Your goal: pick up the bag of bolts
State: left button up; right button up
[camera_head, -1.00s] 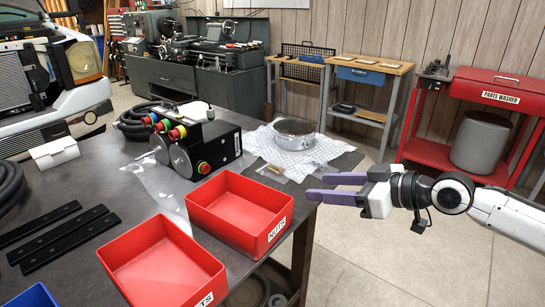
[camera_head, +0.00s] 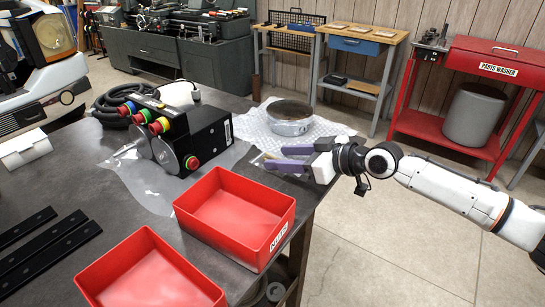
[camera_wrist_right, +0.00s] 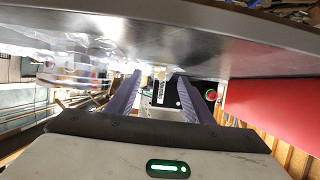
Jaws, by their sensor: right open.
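The bag of bolts, a small clear bag with tan contents (camera_head: 259,159), lies on the dark workbench (camera_head: 110,200) behind the red NUTS bin. It is partly hidden by my right gripper. My right gripper (camera_head: 276,158) is open, with its purple fingers pointing left at the bag from the bench's right edge. In the right wrist view the open fingers (camera_wrist_right: 158,80) show with a small tan patch between their tips, perhaps the bag. I cannot tell whether the fingers touch it. My left gripper is not in view.
The red NUTS bin (camera_head: 280,238) stands in front of the gripper, with another red bin (camera_head: 150,285) nearer. A round metal part (camera_head: 290,127) sits on bubble wrap (camera_head: 257,130) behind. A black control box (camera_head: 208,140) stands left. Open floor lies right.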

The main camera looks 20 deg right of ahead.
jog(key=shift+x, duration=1)
jog(key=c, duration=0.7)
